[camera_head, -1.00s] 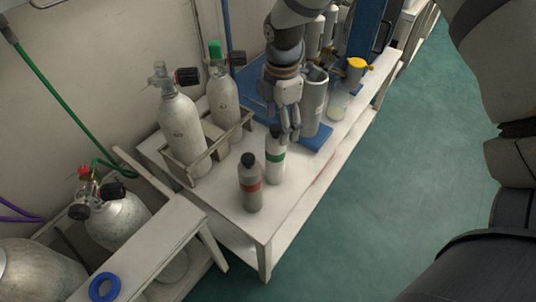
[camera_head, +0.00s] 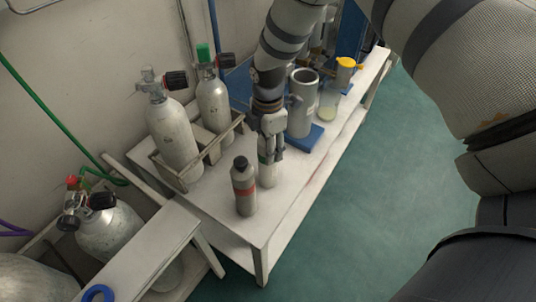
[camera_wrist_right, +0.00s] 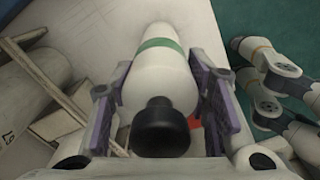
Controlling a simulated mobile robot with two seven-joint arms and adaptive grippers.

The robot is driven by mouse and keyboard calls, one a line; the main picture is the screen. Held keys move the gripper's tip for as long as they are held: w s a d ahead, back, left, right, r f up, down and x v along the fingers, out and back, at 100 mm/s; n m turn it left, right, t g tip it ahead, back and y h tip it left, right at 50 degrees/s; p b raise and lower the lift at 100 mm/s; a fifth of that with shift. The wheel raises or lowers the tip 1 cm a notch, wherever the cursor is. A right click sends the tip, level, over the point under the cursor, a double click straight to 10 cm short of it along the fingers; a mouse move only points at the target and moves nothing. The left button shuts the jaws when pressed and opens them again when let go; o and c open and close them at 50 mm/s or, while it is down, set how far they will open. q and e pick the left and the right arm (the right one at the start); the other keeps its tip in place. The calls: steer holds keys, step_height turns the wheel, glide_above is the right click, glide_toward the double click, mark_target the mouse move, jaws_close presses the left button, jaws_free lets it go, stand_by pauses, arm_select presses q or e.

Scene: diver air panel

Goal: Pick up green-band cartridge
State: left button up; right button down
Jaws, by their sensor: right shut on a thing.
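The green-band cartridge (camera_head: 267,174) is a white cylinder standing upright on the white bench, just behind the red-band cartridge (camera_head: 243,189). My right gripper (camera_head: 269,150) comes down over its top and is shut on it. In the right wrist view, the green band (camera_wrist_right: 160,46) and black cap (camera_wrist_right: 161,127) show between the two purple-padded fingers of my right gripper (camera_wrist_right: 162,98). In the head view the fingers hide the cap and most of the band. My left gripper is in neither current view.
The red-band cartridge stands close in front. A rack (camera_head: 187,182) with two tall cylinders is to the left. A grey canister (camera_head: 301,112) on a blue base and a yellow-topped jar (camera_head: 329,101) stand behind. The bench (camera_head: 255,230) is clear at its front end.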

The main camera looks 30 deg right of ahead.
step_height(320, 180, up, 3)
steer(key=shift+w+f, duration=0.1)
arm_select(q)
steer(key=w+r+t+p, duration=0.1)
steer(key=w+r+p, duration=0.2)
steer(key=w+r, duration=0.1)
steer(key=shift+w+t, duration=0.2)
steer(key=shift+t, duration=0.2)
arm_select(e)
steer(key=s+a+r, duration=0.1)
steer(key=s+r, duration=0.9)
steer(key=s, duration=0.4)
steer(key=shift+a, duration=0.4)
arm_select(q)
steer(key=shift+r, duration=0.1)
arm_select(e)
steer(key=shift+r, duration=0.1)
